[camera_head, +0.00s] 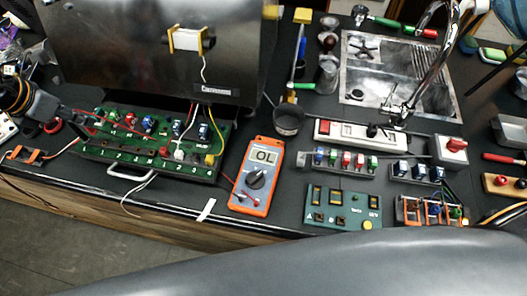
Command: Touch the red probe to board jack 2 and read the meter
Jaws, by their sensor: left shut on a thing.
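The green board (150,163) lies at the left, with colored parts on top and a row of labelled jacks along its front strip. My left gripper (66,112) is at the board's back left corner, shut on what looks like the red probe (82,114), a thin red piece. I cannot tell whether its tip touches a jack. The orange meter (257,178) lies right of the board. Its display reads "OL", and red leads show at its left side. My right gripper is not in view.
A dark metal brewer panel (120,60) stands behind the board. A metal cup (288,120), a white power strip (365,135), a second green board (343,207) and part racks fill the right. A sink (400,75) is at the back. The counter's front edge runs close below the board.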

